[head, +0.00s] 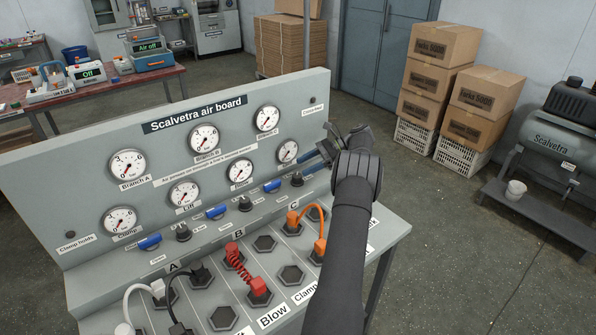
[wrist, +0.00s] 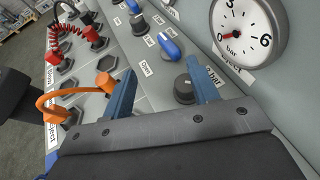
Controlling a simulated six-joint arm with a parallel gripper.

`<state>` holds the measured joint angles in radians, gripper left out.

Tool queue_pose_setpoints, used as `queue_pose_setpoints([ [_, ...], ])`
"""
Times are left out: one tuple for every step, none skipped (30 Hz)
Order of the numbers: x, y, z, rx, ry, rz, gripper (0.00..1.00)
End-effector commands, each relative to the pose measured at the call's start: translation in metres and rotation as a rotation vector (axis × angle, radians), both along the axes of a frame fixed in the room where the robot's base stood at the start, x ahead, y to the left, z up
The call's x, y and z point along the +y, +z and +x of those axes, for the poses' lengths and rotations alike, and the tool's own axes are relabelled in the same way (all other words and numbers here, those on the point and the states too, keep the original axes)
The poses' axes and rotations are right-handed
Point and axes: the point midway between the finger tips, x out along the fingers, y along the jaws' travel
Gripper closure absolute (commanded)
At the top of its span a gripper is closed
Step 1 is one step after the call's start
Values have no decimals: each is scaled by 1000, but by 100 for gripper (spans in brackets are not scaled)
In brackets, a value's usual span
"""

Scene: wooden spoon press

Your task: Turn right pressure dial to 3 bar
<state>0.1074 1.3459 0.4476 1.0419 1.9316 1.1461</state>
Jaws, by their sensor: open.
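The right pressure dial (head: 297,180) is a dark round knob at the right end of the lower row on the grey air board. In the wrist view the dial (wrist: 184,89) shows in the gap between my blue fingers, closer to the right-hand one. My gripper (head: 314,160) is open at the board's right end; its fingers (wrist: 163,86) hold nothing. I cannot tell whether the right-hand finger touches the dial. The gauge above it (wrist: 248,30) has its red needle near 0, left of the 3 mark. In the head view this gauge (head: 287,151) is small.
A blue lever (head: 272,186) is beside the dial, with more knobs and levers further left. An orange cable (head: 319,232) and a red coiled cable (head: 243,263) are plugged into the sloping panel in front. Boxes (head: 440,50) and a compressor (head: 560,135) stand well away to the right.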

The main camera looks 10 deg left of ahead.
Motion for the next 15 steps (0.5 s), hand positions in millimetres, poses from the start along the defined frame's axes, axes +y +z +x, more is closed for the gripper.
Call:
queue_pose_setpoints([
  [-11, 8, -4, 0, -2, -1, 46],
  [-17, 12, -6, -1, -3, -1, 46],
  [-25, 17, -9, -1, -2, -1, 46],
  [-30, 20, -12, -2, -1, 1, 46],
  [-35, 23, -14, -2, -1, 1, 46],
  [-42, 27, -16, -1, -2, 0, 46],
  [-46, 30, -18, -1, -2, -1, 46],
  [-50, 33, -20, -1, -1, -1, 46],
  [-55, 36, -22, 0, 0, -1, 46],
  [-58, 38, -23, -1, -1, -1, 46],
  [-61, 40, -24, -1, -1, -1, 46],
  [-64, 42, -25, -1, -2, -1, 46],
  [-66, 43, -26, -1, -2, -1, 46],
  [-68, 44, -27, -1, -2, -1, 46],
  [-69, 45, -28, -2, -1, 0, 46],
])
